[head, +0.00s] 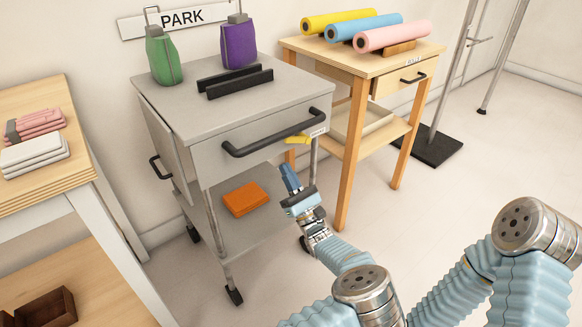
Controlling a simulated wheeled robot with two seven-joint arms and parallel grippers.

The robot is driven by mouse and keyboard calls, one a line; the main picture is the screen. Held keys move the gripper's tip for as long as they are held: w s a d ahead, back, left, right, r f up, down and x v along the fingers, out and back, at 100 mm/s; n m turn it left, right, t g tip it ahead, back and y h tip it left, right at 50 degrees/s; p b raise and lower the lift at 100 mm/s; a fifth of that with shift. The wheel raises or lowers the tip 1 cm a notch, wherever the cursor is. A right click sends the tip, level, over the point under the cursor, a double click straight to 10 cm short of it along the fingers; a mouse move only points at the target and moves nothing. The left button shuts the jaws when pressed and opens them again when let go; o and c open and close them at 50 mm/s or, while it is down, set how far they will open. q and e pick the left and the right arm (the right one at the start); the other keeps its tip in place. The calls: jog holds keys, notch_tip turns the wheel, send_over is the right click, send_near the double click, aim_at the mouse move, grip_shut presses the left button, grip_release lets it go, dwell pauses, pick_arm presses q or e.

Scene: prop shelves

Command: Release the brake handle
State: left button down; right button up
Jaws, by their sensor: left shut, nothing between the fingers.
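A grey wheeled cart (196,105) stands under a wall sign reading PARK. A small yellow lever (297,139), which looks like the brake handle, sticks out at the right end of the cart's front, beside the dark push bar (275,140). It points left, roughly level. My left gripper (288,172) is shut and empty. In the picture it is just below the yellow lever, apart from it, with its blue fingers pointing up. My right gripper is out of view.
A green pouch (163,55), a purple pouch (238,42) and a black rack stand on the cart. An orange box (245,199) lies on its lower shelf. A wooden table (372,62) with coloured rolls stands close on the right. A bench (40,185) is at left.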

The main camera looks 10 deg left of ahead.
pick_arm(q)
jog(key=s+d+f, duration=0.3)
jog(key=s+f, duration=0.2)
jog(key=s, duration=0.1)
jog(key=shift+d+f+b, duration=0.3)
jog(key=shift+b, duration=0.15)
jog(key=shift+s, duration=0.1)
